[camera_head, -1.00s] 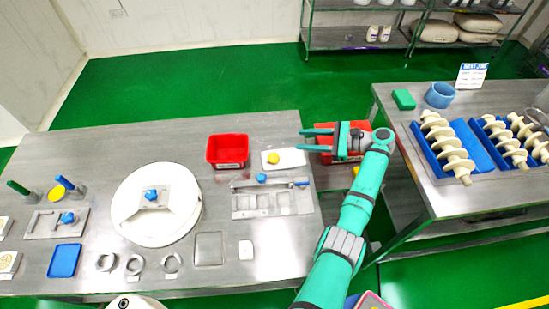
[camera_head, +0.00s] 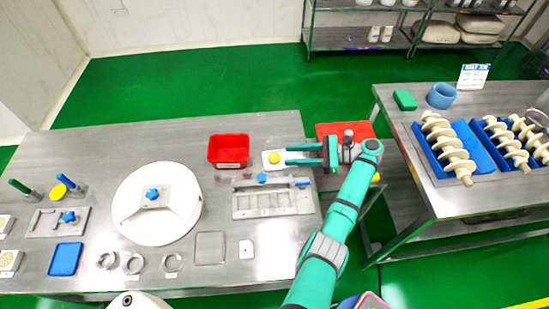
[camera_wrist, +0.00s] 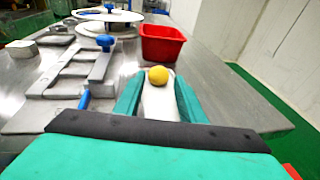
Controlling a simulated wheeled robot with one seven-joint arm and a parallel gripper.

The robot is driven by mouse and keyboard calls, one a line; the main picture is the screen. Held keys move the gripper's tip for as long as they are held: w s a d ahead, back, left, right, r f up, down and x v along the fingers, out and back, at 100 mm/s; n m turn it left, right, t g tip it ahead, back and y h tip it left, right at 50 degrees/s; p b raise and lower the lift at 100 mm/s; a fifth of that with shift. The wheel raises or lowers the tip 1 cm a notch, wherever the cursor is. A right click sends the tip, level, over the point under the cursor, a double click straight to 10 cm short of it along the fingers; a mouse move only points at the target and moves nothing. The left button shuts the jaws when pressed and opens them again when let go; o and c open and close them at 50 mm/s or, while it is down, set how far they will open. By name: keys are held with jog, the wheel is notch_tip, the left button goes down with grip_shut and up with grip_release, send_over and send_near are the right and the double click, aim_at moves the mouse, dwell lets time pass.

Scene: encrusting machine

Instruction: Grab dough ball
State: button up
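The dough ball is a small yellow ball (camera_head: 274,158) on a white board (camera_head: 268,167) near the table's right end. It also shows in the wrist view (camera_wrist: 158,75), at the far end of the white board. My gripper (camera_head: 287,155) is low over the board, its green fingers pointing left at the ball. In the wrist view the two fingers (camera_wrist: 158,88) are spread apart, one on each side of the board. The ball is just beyond the fingertips, in line with the gap. Nothing is held.
A red bin (camera_head: 228,150) stands left of the ball. A metal plate with a blue knob (camera_head: 270,198) lies in front of the board. A red container (camera_head: 345,130) is behind my gripper. A white round lid (camera_head: 157,205) is further left.

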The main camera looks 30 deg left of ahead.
aim_at(279, 157)
jog(key=x, duration=0.3)
jog(key=shift+s+a+f, duration=0.2)
jog(key=shift+f, duration=0.25)
jog(key=shift+s+a, duration=0.15)
jog(key=shift+a, duration=0.25)
jog(key=shift+c, duration=0.2)
jog(key=c, duration=0.6)
